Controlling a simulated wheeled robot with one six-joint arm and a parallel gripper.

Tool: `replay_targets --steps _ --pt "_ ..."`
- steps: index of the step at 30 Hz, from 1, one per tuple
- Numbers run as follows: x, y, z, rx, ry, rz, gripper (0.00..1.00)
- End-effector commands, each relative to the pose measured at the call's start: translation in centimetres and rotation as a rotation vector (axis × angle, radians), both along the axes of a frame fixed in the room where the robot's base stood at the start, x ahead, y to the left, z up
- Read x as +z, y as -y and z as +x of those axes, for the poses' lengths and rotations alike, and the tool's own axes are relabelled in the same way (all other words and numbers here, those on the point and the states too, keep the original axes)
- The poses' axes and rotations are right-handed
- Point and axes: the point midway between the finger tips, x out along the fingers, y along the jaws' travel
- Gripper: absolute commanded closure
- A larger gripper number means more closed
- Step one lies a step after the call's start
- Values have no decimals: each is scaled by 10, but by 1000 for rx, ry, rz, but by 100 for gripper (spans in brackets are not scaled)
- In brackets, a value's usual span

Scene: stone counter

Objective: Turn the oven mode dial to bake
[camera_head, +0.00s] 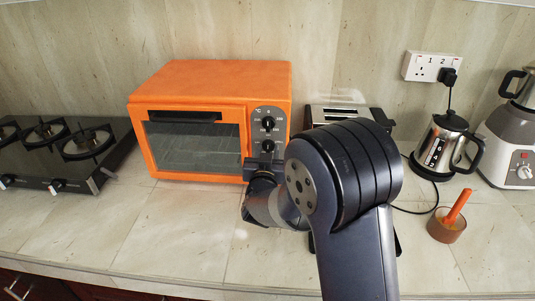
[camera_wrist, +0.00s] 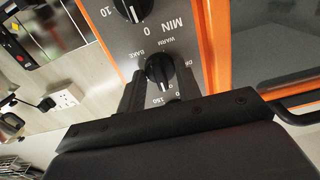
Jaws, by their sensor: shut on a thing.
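The orange oven (camera_head: 195,176) stands on the counter, its grey control panel (camera_head: 268,112) on the right of its front. In the wrist view the black mode dial (camera_wrist: 160,70) has WARM and BAKE printed above it, upside down. A white mark shows on the dial's lower half, away from those words. My gripper (camera_wrist: 158,90) has one finger on each side of this dial and is shut on it. In the head view my gripper (camera_head: 263,163) is at the lower part of the panel and hides what is behind it.
The timer dial (camera_wrist: 132,8) is just above the mode dial in the wrist view. A hob (camera_head: 65,150) lies left of the oven. A toaster (camera_head: 335,114), a kettle (camera_head: 440,148), a blender (camera_head: 512,140) and a small bowl (camera_head: 446,228) are to the right. The front counter is mostly clear.

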Motion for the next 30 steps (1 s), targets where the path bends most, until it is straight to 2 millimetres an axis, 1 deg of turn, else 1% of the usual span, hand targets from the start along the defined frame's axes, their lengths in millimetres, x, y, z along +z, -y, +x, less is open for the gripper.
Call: replay_targets --steps 5,11,30 --pt "-4 0 0 1 7 84 90" --pt "-6 0 0 1 12 242 90" --pt "-5 0 0 0 31 851 90"
